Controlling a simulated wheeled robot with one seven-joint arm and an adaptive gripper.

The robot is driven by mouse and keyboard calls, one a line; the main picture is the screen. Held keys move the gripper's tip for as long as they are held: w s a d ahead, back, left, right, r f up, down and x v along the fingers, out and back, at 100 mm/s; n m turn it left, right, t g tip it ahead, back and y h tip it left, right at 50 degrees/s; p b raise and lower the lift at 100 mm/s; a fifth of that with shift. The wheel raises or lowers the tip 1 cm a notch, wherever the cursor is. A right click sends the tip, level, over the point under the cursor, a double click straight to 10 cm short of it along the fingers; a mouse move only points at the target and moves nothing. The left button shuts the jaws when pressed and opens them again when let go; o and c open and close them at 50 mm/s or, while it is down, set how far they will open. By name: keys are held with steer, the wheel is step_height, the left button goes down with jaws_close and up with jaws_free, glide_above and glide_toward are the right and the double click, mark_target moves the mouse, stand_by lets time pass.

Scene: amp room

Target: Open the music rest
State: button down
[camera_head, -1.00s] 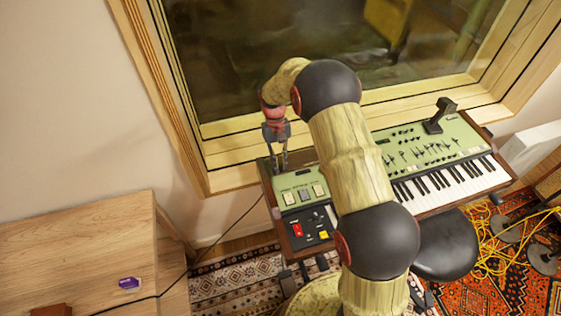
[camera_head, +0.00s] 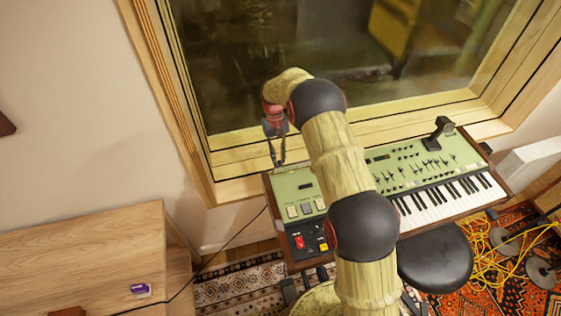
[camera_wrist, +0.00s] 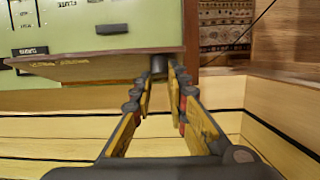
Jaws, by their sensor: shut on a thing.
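The green keyboard instrument (camera_head: 303,195) stands below the window, with wooden sides and a row of white and black keys. In the wrist view, its green top (camera_wrist: 75,25) is at the upper left. A thin brown wooden panel with lettering (camera_wrist: 95,67), which seems to be the music rest, runs along the instrument's rear edge. My gripper (camera_head: 278,160) is at the instrument's back left corner. In the wrist view, my gripper (camera_wrist: 161,68) has its fingertips close together at the panel's right end, around a small dark grey part. The exact contact is hard to make out.
The wooden window ledge (camera_head: 240,165) lies right behind my gripper. A black stand-like piece (camera_head: 439,133) rises from the instrument's right side. A black round stool (camera_head: 435,258) is in front, and a wooden cabinet (camera_head: 90,255) stands at left. Yellow cables (camera_head: 510,255) lie on the rug at right.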

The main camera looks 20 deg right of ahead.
steer(key=shift+w+f, duration=0.2)
steer(key=shift+w, duration=0.3)
steer(key=shift+w+f, duration=0.15)
steer(key=shift+w, duration=0.3)
steer(key=c, duration=2.6)
jaws_free()
steer(key=shift+w+a+f, duration=0.1)
steer(key=shift+w+a, duration=0.05)
steer(key=o, duration=0.4)
steer(key=shift+d, duration=0.3)
steer(key=shift+c, duration=0.2)
steer(key=o, duration=0.5)
steer(key=shift+a, duration=0.1)
steer(key=shift+r, duration=0.2)
steer(key=v, duration=0.7)
steer(key=shift+c, duration=0.3)
